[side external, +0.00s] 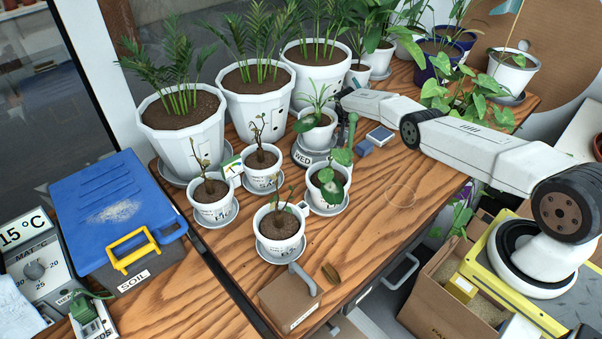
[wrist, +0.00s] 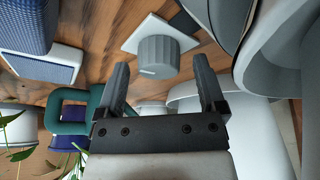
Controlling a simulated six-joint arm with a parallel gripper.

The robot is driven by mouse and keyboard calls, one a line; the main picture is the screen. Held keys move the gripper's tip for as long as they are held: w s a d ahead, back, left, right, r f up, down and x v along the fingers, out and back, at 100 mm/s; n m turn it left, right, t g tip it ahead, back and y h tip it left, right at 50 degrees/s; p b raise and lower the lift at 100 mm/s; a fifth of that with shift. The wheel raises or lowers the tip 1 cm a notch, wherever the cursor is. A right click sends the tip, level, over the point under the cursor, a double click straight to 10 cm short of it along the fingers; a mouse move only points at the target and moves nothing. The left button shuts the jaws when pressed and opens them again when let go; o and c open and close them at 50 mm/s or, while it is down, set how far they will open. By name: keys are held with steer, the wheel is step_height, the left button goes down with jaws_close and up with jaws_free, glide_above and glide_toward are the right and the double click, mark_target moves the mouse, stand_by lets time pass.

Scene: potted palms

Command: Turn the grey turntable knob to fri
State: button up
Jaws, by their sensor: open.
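The grey turntable knob (wrist: 158,56), ribbed with a pale pointer line, sits on a white square plate (wrist: 188,41) in the wrist view. My gripper (wrist: 160,66) is open and empty, its two dark fingers spread on either side of the knob in the picture; whether they reach down around it I cannot tell. In the side external view a grey turntable (side external: 303,156) with a label reading WED carries a white potted plant (side external: 317,137). My fingertips and the knob are not clear in that view.
Small white cups with plants (side external: 280,228) stand in front of the turntable, and large palm pots (side external: 184,140) behind.

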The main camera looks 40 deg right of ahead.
steer(key=shift+n, duration=0.7)
steer(key=shift+n+t+y, duration=0.6)
steer(key=shift+n+y, duration=0.1)
steer(key=shift+n, duration=0.9)
steer(key=shift+s, duration=0.1)
steer(key=shift+d+n+y, duration=0.1)
steer(key=shift+n+y, duration=0.4)
steer(key=shift+n, duration=0.9)
steer(key=shift+n+t+y, duration=0.3)
steer(key=shift+n, duration=0.5)
step_height(320, 180, up, 12)
steer(key=s+a+m+g+h, duration=0.1)
steer(key=s+a+m+h, duration=0.1)
steer(key=m, duration=0.6)
steer(key=shift+s, duration=0.3)
